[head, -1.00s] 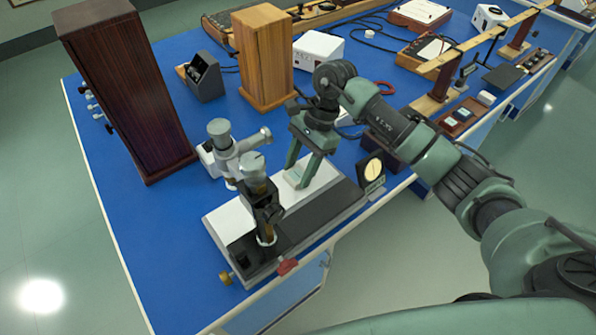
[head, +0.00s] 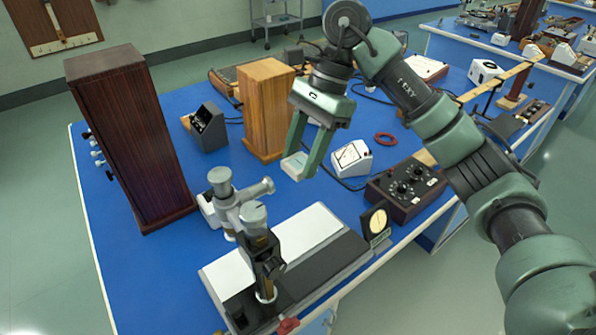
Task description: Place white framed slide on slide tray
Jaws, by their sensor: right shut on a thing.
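My right gripper (head: 300,166) is shut on the white framed slide (head: 296,164), a small pale piece between its fingertips. It holds the slide in the air, behind the instrument with the white and black base (head: 313,236) and in front of the light wooden cabinet. I cannot single out the slide tray for certain; my right arm covers part of the bench to the right. My left gripper is not in view.
A dark wooden cabinet (head: 128,140) stands at the left and a light wooden cabinet (head: 267,108) behind the gripper. A grey microscope (head: 246,225) stands on the white and black base. A white meter (head: 352,159) and a black knob box (head: 406,188) are to the right. Blue bench top (head: 150,265) is free at front left.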

